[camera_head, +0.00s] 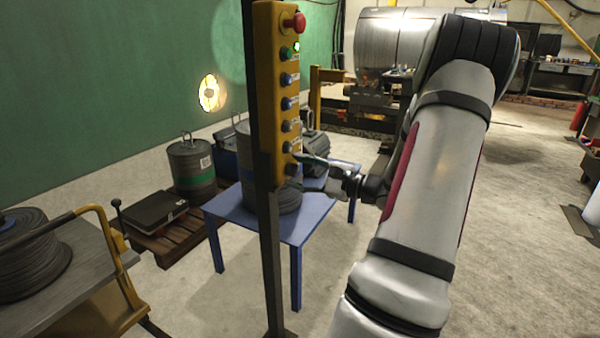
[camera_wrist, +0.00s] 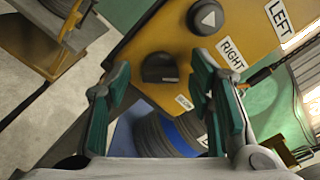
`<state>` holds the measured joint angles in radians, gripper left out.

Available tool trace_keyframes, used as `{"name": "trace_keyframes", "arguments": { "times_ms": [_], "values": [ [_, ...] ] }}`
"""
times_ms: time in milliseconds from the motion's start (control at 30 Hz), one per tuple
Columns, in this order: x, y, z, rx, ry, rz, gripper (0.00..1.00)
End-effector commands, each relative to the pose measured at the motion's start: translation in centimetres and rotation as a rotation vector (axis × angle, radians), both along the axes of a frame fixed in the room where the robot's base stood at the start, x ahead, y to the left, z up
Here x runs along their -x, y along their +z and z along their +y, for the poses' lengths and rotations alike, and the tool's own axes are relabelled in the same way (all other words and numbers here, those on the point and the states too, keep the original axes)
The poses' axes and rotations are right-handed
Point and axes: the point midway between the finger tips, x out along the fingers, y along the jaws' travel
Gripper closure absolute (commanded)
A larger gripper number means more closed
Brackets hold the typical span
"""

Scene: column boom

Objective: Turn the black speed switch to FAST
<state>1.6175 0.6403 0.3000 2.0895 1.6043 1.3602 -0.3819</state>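The yellow control box (camera_head: 268,85) stands upright on a dark post. The black speed switch (camera_wrist: 160,68) sits on its yellow face in the wrist view, below a dark button with a white arrow. A small white label (camera_wrist: 184,102) beside it is too small to read surely. In the head view the switch is near the box's lower end, and I cannot make out its setting. My gripper (camera_head: 300,163) is at the box's lower end. In the wrist view my gripper (camera_wrist: 158,88) is open, its green-padded fingers on either side of the switch, apart from it.
Above the switch are several buttons and a red mushroom button (camera_head: 294,22). Labels RIGHT (camera_wrist: 232,53) and LEFT (camera_wrist: 279,17) show in the wrist view. A blue table (camera_head: 226,206) with a grey drum stands behind the post. A wire spool (camera_head: 30,255) is at left.

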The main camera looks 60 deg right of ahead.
Motion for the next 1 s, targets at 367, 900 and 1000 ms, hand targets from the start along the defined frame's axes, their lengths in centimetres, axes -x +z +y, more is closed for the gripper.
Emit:
{"name": "trace_keyframes", "arguments": {
  "times_ms": [367, 900, 1000],
  "values": [
    [1.4, 0.0, -0.2, -0.001, -0.004, 0.001, 0.52],
    [10.9, 0.0, -0.9, 0.000, -0.003, 0.000, 0.52],
    [11.6, 0.0, -1.0, 0.000, -0.001, 0.001, 0.52]
  ]
}}
